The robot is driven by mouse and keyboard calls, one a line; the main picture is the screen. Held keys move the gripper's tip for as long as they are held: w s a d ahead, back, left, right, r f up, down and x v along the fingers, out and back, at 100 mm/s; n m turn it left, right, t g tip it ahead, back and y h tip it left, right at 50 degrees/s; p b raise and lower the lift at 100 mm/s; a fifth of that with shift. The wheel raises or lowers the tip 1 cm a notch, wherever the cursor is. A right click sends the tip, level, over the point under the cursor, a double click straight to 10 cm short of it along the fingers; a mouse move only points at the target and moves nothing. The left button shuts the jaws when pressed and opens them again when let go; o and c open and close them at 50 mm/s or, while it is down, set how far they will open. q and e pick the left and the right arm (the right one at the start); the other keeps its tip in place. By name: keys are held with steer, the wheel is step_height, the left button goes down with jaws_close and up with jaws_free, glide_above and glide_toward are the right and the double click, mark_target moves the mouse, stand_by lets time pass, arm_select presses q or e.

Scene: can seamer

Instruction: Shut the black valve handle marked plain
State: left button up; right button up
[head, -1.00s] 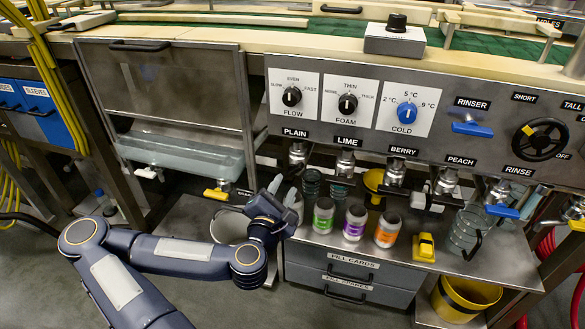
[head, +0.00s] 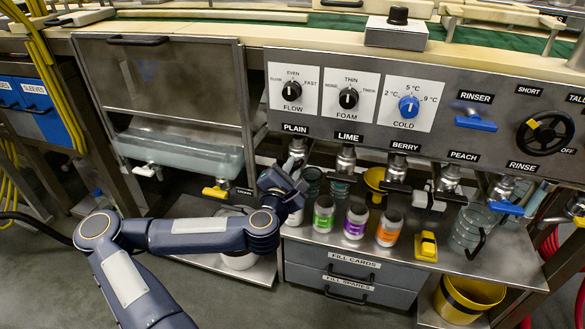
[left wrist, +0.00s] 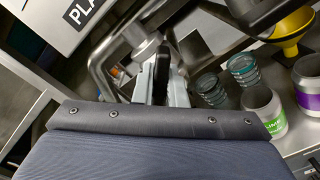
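The plain valve (head: 297,147) hangs below the PLAIN label (head: 295,128), at the left end of the valve row. Its black handle is small and partly hidden by my left gripper (head: 288,174), which is right below the valve. In the left wrist view, part of the PLAIN label (left wrist: 78,14) shows at top left. The pale fingers of my left gripper (left wrist: 162,88) show there, with a dark piece between them. I cannot tell for sure whether that is the handle, or whether the fingers press on it. My right gripper is in neither view.
Green, purple and orange labelled cans (head: 356,219) stand on the steel shelf right of my left gripper. Dark glass cups (left wrist: 243,68) and a yellow funnel (left wrist: 293,27) are close by. The LIME valve (head: 346,158) is the neighbour on the right. A white bucket (head: 238,258) is below my arm.

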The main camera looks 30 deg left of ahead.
arm_select(q)
jaws_close()
steer(key=shift+r+m+p, duration=0.1)
steer(key=shift+m+p, duration=0.65)
steer(key=shift+m, duration=0.25)
steer(key=shift+d+m+p, duration=0.1)
steer(key=shift+m+p, duration=0.55)
steer(key=shift+m, duration=0.55)
steer(key=shift+m+p, duration=0.3)
steer(key=shift+m, duration=0.8)
steer(key=shift+f+m, duration=0.25)
steer(key=shift+m, duration=0.95)
